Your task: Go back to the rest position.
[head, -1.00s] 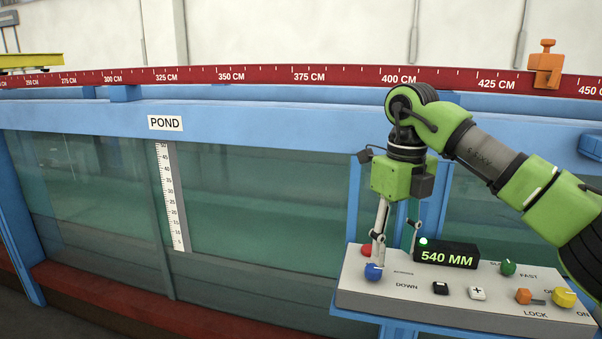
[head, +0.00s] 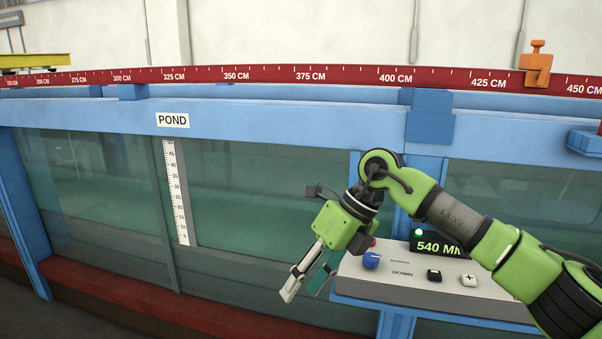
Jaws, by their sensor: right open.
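My right gripper (head: 305,284) is green with pale fingers. It hangs tilted down and to the left, just left of the control panel (head: 420,292), in front of the glass. Its fingers are open and hold nothing. The panel carries a blue knob (head: 372,260), a black button (head: 434,276), a white plus button (head: 469,280) and a display (head: 437,247) reading 540 MM, partly covered by my right arm. A green lamp (head: 418,232) is lit on the display. The panel's right part is hidden behind my arm. My left gripper is not in view.
The glass flume wall (head: 270,200) with blue beams spans the view. A POND label (head: 172,120) and a white level scale (head: 176,190) are on it. A red ruler rail (head: 270,76) runs along the top with an orange clamp (head: 536,68). Free floor shows at the lower left.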

